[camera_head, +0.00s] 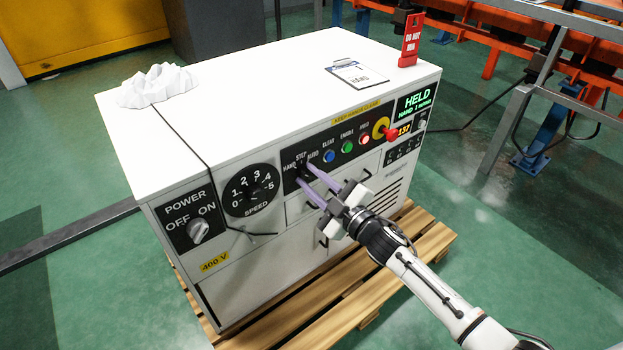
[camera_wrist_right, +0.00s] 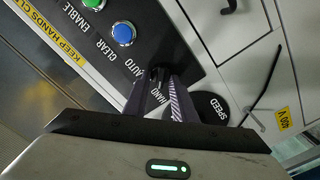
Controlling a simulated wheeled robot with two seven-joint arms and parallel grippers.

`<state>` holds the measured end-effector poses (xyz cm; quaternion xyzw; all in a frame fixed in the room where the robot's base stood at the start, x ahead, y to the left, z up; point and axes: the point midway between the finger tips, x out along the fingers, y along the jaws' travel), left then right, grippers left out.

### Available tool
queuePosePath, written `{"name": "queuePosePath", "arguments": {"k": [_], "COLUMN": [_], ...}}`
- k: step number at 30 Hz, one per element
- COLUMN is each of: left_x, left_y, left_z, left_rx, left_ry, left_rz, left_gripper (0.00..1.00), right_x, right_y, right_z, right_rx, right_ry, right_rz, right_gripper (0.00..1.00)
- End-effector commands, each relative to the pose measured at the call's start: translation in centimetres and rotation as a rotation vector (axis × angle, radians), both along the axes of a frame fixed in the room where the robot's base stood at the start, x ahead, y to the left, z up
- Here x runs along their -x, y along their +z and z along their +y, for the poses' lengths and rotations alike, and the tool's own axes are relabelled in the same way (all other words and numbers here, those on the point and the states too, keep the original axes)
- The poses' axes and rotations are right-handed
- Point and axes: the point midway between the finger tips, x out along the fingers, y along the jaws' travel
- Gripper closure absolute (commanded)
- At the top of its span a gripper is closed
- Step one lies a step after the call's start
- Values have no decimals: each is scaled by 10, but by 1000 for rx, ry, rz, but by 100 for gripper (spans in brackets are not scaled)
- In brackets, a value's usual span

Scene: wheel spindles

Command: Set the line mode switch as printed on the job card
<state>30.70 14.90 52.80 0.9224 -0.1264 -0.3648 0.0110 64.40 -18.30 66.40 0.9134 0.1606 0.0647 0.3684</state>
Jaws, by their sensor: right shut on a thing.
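The mode switch is on the black front panel (camera_head: 346,143) of the white cabinet, under the labels HAND, STEP and AUTO. My right gripper (camera_head: 303,173) has its two purple fingers around the switch and is shut on its knob. In the head view the fingers mostly hide the knob, and its pointing direction cannot be told. In the right wrist view the dark knob (camera_wrist_right: 158,74) shows between the fingertips, near the words AUTO and HAND. The job card (camera_head: 357,75) lies on a clipboard on the cabinet top and reads HAND. My left gripper is not in view.
Blue, green and red buttons (camera_head: 347,146) and a red-and-yellow knob (camera_head: 384,129) sit right of the switch; the display (camera_head: 416,103) reads HELD, HAND. The speed dial (camera_head: 252,190) and power switch (camera_head: 198,231) are left. A black cable (camera_head: 205,160) hangs down the front.

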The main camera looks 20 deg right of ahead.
Motion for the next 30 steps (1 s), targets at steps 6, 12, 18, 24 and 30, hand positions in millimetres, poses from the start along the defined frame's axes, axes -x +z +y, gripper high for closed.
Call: {"name": "queuePosePath", "arguments": {"k": [6,12,18,24,30], "left_x": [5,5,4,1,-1], "left_y": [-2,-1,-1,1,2], "left_z": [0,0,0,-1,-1], "left_rx": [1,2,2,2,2], "left_ry": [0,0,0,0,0], "left_rz": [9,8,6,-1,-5], "left_gripper": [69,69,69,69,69], "right_x": [0,0,0,0,1], "right_y": [0,0,0,0,0], "right_z": [0,0,0,0,0], "right_rx": [30,35,35,33,32], "right_ry": [0,0,0,0,0], "right_rz": [-11,-13,-13,-12,-12], "right_gripper": [98,98,74,58,58]}}
